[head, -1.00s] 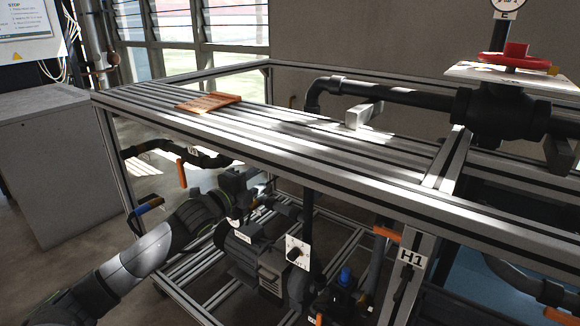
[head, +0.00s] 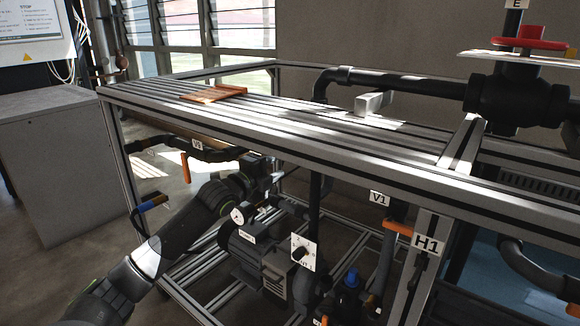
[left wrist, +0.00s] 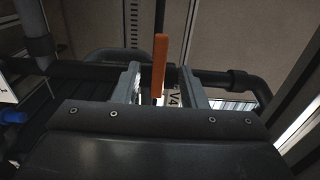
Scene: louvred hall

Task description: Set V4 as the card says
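In the left wrist view an orange lever handle (left wrist: 160,65) stands upright between the two fingers of my left gripper (left wrist: 160,88). A gap shows on both sides of the handle, so the gripper is open. A V4 tag (left wrist: 174,97) shows just behind the handle, partly hidden by the gripper. In the head view my left gripper (head: 264,171) is under the bench top, and the V4 handle cannot be made out there. My right gripper is out of view.
The slotted bench top (head: 300,122) overhangs my left arm. Below it are a pump motor (head: 262,265), a white knob plate (head: 301,252) and a black pipe tagged V3 (head: 197,146). A frame post tagged H1 (head: 428,243) and a V1 tag (head: 379,198) are to the right.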

